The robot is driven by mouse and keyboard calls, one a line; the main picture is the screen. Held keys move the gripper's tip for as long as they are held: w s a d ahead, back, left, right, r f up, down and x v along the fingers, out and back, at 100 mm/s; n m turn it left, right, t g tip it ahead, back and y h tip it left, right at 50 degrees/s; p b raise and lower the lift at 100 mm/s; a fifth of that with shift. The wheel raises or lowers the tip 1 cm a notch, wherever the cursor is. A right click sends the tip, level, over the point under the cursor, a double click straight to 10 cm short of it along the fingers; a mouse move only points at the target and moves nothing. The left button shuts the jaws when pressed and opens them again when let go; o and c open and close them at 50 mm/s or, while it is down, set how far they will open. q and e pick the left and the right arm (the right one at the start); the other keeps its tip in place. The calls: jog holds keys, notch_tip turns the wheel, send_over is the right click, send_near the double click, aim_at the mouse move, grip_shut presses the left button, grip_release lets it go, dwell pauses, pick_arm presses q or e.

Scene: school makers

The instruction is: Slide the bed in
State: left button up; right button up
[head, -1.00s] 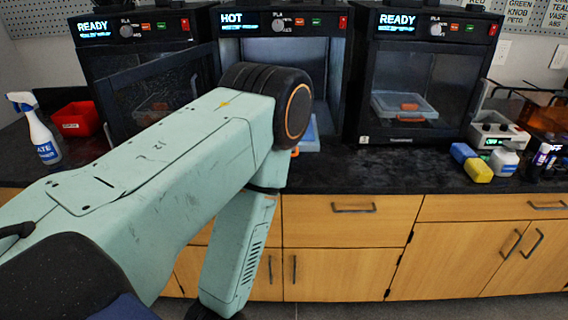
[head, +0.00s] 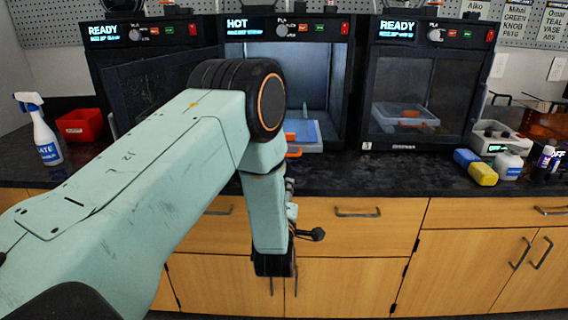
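The middle printer (head: 343,95) shows HOT and its chamber is open at the front. A pale blue bed (head: 308,132) with orange tabs sits low at its opening; its left part is hidden behind my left arm. I cannot tell how far in it sits. My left arm bends in front of the middle printer, and its forearm hangs down before the drawers. My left gripper (head: 275,265) is at the lower end, dark and below the counter edge, apart from the bed. Its fingers do not show clearly. My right gripper is not in view.
The left printer (head: 150,32) and right printer (head: 398,145) show READY; the right one holds a similar bed (head: 405,113). An open dark door (head: 155,85) stands left of the middle chamber.

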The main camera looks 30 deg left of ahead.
pick_arm(q)
jog(key=w+a+r+n, duration=0.1)
jog(key=w+r, duration=0.1)
jog(key=w+a+r+n+t+y+b, duration=0.1)
jog(key=w+a+r, duration=0.1)
jog(key=w+a+r+n+y, duration=0.1)
jog(key=w+a+n, duration=0.1)
jog(key=shift+w+a+r, duration=0.25)
jog(key=shift+w+r, duration=0.25)
jog(key=shift+w, duration=0.25)
jog(key=shift+s+a, duration=0.1)
jog(key=shift+c, duration=0.4)
jog(key=shift+c, duration=0.8)
grip_shut()
